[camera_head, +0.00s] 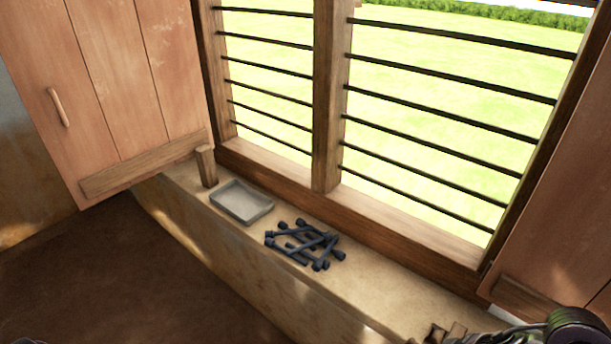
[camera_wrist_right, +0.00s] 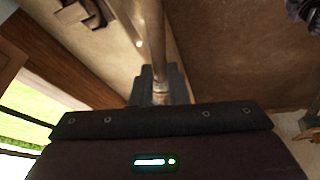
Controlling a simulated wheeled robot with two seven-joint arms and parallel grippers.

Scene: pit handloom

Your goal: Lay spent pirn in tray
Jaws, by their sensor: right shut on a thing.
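The shallow grey tray (camera_head: 232,217) lies empty on the ledge below the window. In the right wrist view my right gripper (camera_wrist_right: 161,88) is shut on a slim, pale brown rod, which appears to be the spent pirn (camera_wrist_right: 153,35). The rod runs from the jaws to the top edge of that view, so its far end is cut off. In the head view only a dark part of my right arm shows at the bottom right corner, well away from the tray; the held rod cannot be made out there. My left gripper is not in view.
A pile of dark blue, knob-ended pirns (camera_head: 305,245) lies on the ledge (camera_head: 365,292) just right of the tray. A short wooden post (camera_head: 206,167) stands left of the tray. Small wooden pieces (camera_head: 447,333) lie near the bottom right. The barred window (camera_head: 330,100) rises behind the ledge.

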